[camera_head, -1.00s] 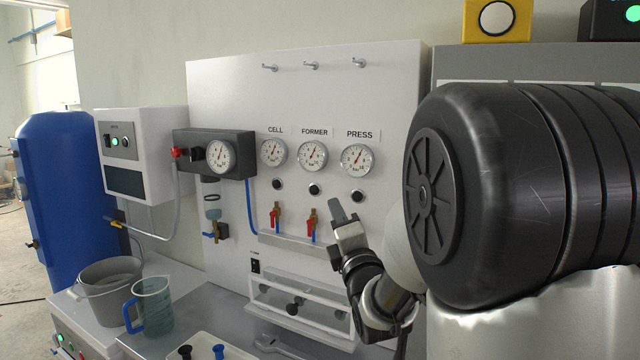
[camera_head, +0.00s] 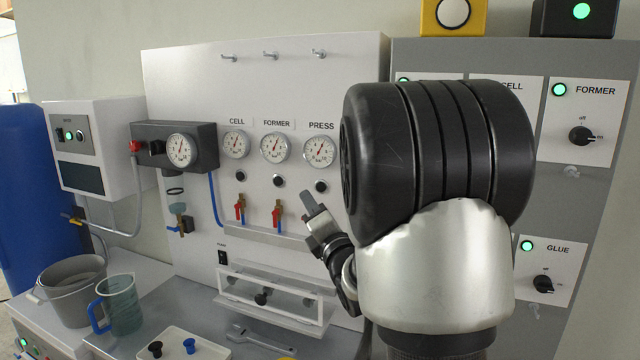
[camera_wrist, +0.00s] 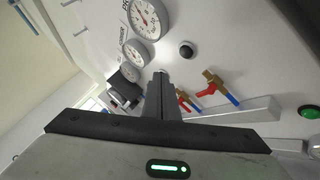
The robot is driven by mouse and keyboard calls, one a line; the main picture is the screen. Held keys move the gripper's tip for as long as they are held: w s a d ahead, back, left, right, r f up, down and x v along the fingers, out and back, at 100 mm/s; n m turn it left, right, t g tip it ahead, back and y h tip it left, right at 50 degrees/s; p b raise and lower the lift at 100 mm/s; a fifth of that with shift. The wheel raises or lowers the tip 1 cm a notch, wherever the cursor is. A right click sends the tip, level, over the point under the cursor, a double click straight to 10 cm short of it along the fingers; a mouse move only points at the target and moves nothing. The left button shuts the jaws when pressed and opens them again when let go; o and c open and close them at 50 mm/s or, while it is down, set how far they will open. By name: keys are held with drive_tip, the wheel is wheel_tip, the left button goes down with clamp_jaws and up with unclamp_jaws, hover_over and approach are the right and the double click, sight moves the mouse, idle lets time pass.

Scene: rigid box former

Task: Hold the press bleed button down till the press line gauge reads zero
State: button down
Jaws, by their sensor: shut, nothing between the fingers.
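The PRESS gauge (camera_head: 319,151) is the rightmost of three round white gauges on the panel. Its needle points roughly upward; the figures are too small to read. The black press bleed button (camera_head: 321,187) sits just below it. My gripper (camera_head: 308,198) is shut and empty, its tips just left of and below that button in the head view. In the wrist view, the fingertips (camera_wrist: 160,75) point at the panel, with the press button (camera_wrist: 186,48) visible to their upper right, uncovered. The PRESS gauge (camera_wrist: 145,18) shows at the top there. I see no contact with the button.
The FORMER button (camera_head: 278,181) and CELL button (camera_head: 240,176) are to the left. Red-handled valves (camera_head: 277,213) stick out below them above a ledge. A clear-fronted box (camera_head: 270,295) is mounted lower. A jug (camera_head: 121,303) and bucket (camera_head: 72,285) stand at left.

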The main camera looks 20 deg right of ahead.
sight(321, 187)
drive_tip(key=shift+w+d+b, duration=0.55)
drive_tip(key=shift+w+d, duration=1)
drive_tip(key=shift+d, duration=0.05)
drive_tip(key=shift+w+d+f+b, duration=0.1)
drive_tip(key=shift+w+d+b, duration=0.1)
drive_tip(key=shift+b, duration=0.45)
idle(0.5)
drive_tip(key=shift+w+d, duration=0.1)
drive_tip(key=shift+w+d+b, duration=0.25)
drive_tip(key=shift+d+b, duration=0.05)
drive_tip(key=shift+b, duration=0.2)
idle(2.1)
idle(2.2)
drive_tip(key=shift+s+a+b, duration=0.25)
drive_tip(key=shift+a+b, duration=0.05)
drive_tip(key=shift+b, duration=0.25)
drive_tip(key=shift+s+a, duration=0.3)
